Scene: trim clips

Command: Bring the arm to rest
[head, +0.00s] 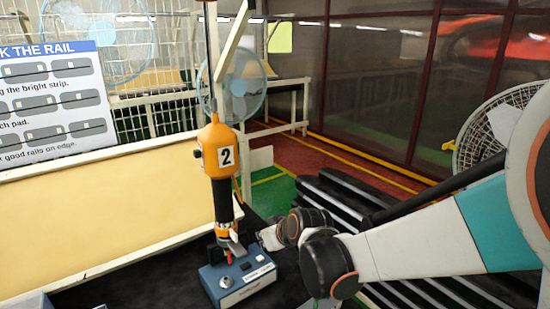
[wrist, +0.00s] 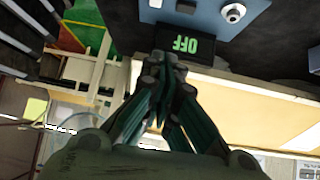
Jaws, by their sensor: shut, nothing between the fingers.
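I cannot tell whether the fingertips touch the display. A blue box (wrist: 215,14) with a silver knob lies just beyond. In the head view my arm comes in from the right and bends down to the right of the blue box (head: 236,285); its fingers are hard to make out there.
An orange hanging tool (head: 217,150) marked 2 is upright above the blue box, close to my wrist. A cream panel (head: 100,222) stands at left under a rail instruction sign (head: 55,98). Dark rails (head: 345,205) lie behind my arm. Fans stand further back.

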